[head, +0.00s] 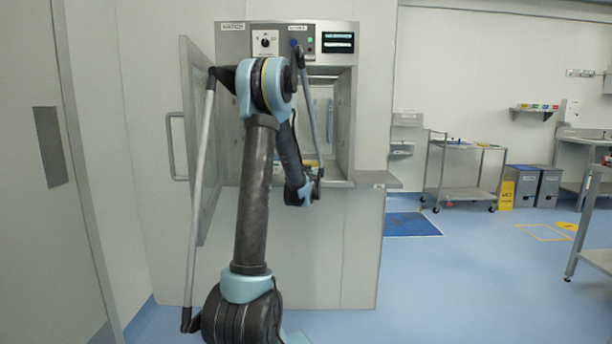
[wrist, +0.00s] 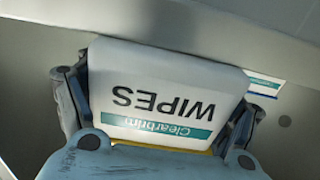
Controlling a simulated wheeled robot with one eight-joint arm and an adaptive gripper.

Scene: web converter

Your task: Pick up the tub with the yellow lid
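The fingers' inner faces are mostly hidden. In the head view my gripper (head: 299,190) is at the hatch opening, partly behind my own arm. The tub cannot be made out clearly there. I cannot tell whether it is resting on a surface.
The metal hatch (head: 343,130) has its door (head: 200,150) swung open at the left. A ledge (head: 375,180) juts out at its right. A white and teal label (wrist: 263,84) shows beside the tub.

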